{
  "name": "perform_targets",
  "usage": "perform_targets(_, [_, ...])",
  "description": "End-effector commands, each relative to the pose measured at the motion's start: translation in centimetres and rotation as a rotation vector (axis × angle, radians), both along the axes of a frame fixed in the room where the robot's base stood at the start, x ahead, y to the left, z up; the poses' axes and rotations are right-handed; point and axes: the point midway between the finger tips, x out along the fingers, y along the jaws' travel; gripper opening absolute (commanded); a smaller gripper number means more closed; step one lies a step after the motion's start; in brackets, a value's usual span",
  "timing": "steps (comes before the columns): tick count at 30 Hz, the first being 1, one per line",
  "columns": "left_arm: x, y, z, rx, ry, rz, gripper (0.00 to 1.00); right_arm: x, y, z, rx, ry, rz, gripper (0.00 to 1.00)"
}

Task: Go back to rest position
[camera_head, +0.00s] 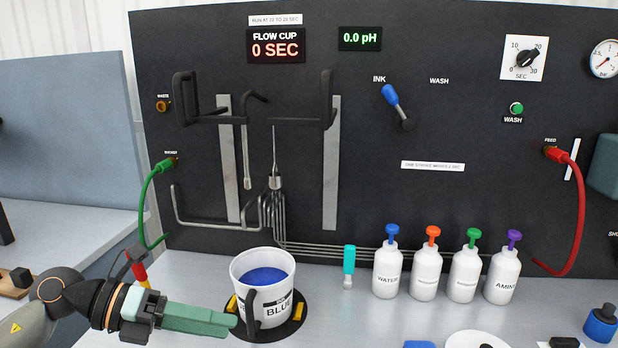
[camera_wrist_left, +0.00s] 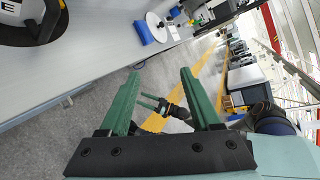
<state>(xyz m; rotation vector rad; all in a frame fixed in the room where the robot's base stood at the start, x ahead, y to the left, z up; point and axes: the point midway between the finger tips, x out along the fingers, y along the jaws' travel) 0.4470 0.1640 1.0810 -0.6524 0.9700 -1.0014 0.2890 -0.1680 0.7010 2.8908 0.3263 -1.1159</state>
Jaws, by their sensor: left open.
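My left gripper (camera_head: 235,324) comes in from the lower left in the head view, its green fingers pointing right at the near left side of a white cup (camera_head: 272,300) labelled BLUE. In the left wrist view the left gripper (camera_wrist_left: 160,73) is open, with nothing between its two green fingers. The cup holds blue liquid and has a dark handle in front. Whether the fingertips touch it cannot be told. Farther off in the wrist view, my right gripper (camera_wrist_left: 143,100) shows small, its two green fingers apart and empty.
The cup stands on a round black base (camera_head: 293,326) with yellow blocks. Several white pump bottles (camera_head: 385,273) and a teal-capped tool (camera_head: 349,262) stand to the right. A black panel (camera_head: 450,205) with a mixer, hoses and a lever rises behind. Grey floor (camera_wrist_left: 100,102) lies below the table edge.

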Motion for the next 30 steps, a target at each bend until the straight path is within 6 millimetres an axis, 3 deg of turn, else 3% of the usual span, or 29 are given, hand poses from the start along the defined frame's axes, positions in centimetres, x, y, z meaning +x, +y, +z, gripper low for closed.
perform_targets(1, [-0.4,-2.0,-0.1,-0.158,0.063,0.011,0.64,-0.1,0.0,0.4,0.0,0.002,-0.001,0.65])
perform_targets(3, [-0.4,-3.7,0.1,-0.368,0.145,0.062,0.64,-0.2,0.0,0.6,0.0,0.004,0.0,0.65])
perform_targets(8, [1.0,-4.0,-1.2,-0.802,0.39,0.294,0.64,-0.3,0.0,1.2,0.0,0.005,0.0,0.65])
perform_targets(11, [2.0,-2.5,-4.5,-1.025,0.577,0.509,0.64,-0.3,0.0,1.6,0.0,0.007,-0.001,0.65])
perform_targets(14, [2.0,-0.5,-9.9,-1.197,0.789,0.768,0.64,-0.4,0.0,2.0,0.0,0.008,-0.001,0.65])
perform_targets(17, [0.0,1.1,-16.9,-1.31,1.02,1.056,0.64,-0.4,0.0,2.4,0.0,0.008,-0.001,0.65])
perform_targets(21, [-5.4,1.9,-25.7,-1.363,1.309,1.405,0.64,-0.4,0.0,2.7,0.0,0.008,-0.001,0.65])
perform_targets(25, [-10.9,1.5,-31.1,-1.346,1.519,1.642,0.64,-0.4,0.0,3.0,0.0,0.009,-0.001,0.65])
perform_targets(30, [-15.3,0.6,-34.3,-1.309,1.67,1.799,0.64,-0.4,0.0,3.1,0.0,0.009,-0.001,0.65])
